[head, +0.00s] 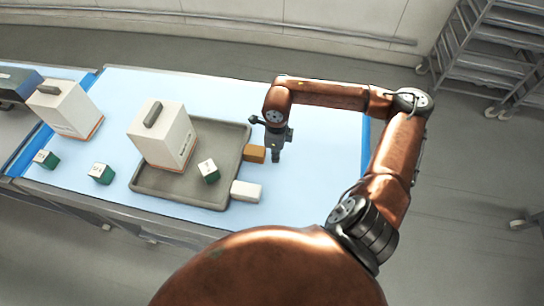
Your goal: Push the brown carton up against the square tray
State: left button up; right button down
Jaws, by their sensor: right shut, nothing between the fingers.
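The small brown carton (255,154) lies on the blue table mat at the right side of the grey square tray (222,130). Its left end meets the tray's right rim in the picture; I cannot tell whether they touch or a thin gap is left. My right gripper (276,158) points down just right of the carton, shut and empty, with its fingertips low near the mat. I cannot tell whether it touches the carton. My left gripper is not in view.
On the tray stand a white box with a grey handle (163,138) and a green-and-white block (208,171). A white carton (246,191) lies at the tray's front right corner. Another handled box (66,110) and two small blocks stand left. The mat right of my gripper is clear.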

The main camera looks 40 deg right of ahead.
jog(key=r, duration=0.3)
jog(key=s+r, duration=0.1)
jog(key=r, duration=0.1)
jog(key=shift+s+d+b, duration=0.1)
jog(key=shift+d+b, duration=0.2)
jog(key=shift+d, duration=0.1)
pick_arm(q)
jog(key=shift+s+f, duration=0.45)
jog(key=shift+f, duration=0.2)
pick_arm(e)
notch_tip(320, 180, up, 5)
jog(key=shift+r, duration=0.1)
